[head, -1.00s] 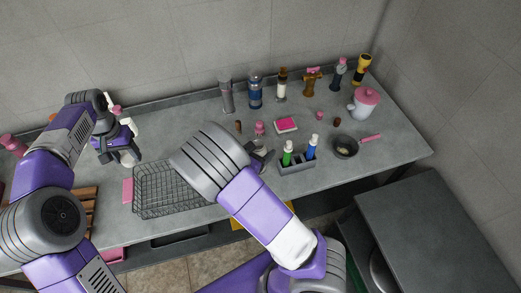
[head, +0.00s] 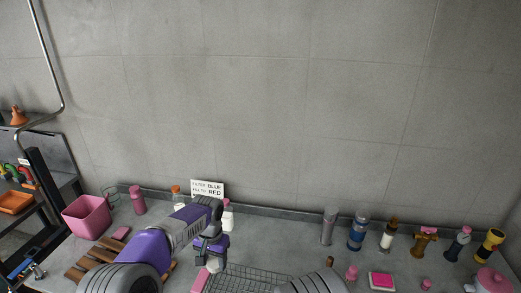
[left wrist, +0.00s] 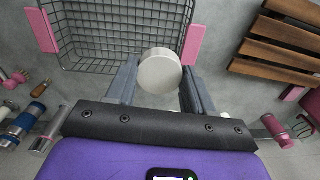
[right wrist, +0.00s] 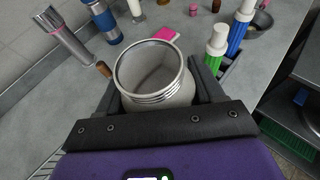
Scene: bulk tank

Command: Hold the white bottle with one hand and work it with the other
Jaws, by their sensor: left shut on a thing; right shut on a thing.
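The white bottle (right wrist: 155,98) is in my right gripper (right wrist: 158,92), which is shut around its body. Its wide threaded mouth is open and the inside shows. My left gripper (left wrist: 158,82) is shut on a round white cap (left wrist: 160,71), seen from its flat top in the left wrist view. In the head view the left gripper (head: 212,264) hangs over the counter by the wire basket. The two grippers are well apart. My right gripper and the bottle are hidden in the head view; only part of the right arm shows at the bottom.
The wire basket (left wrist: 70,62) lies near the left gripper, with a wooden rack (left wrist: 285,47) beside it. A pink bin (head: 86,216) stands at the left. Several bottles, including a blue one (head: 357,230), line the back right. A sign (head: 207,188) stands by the wall.

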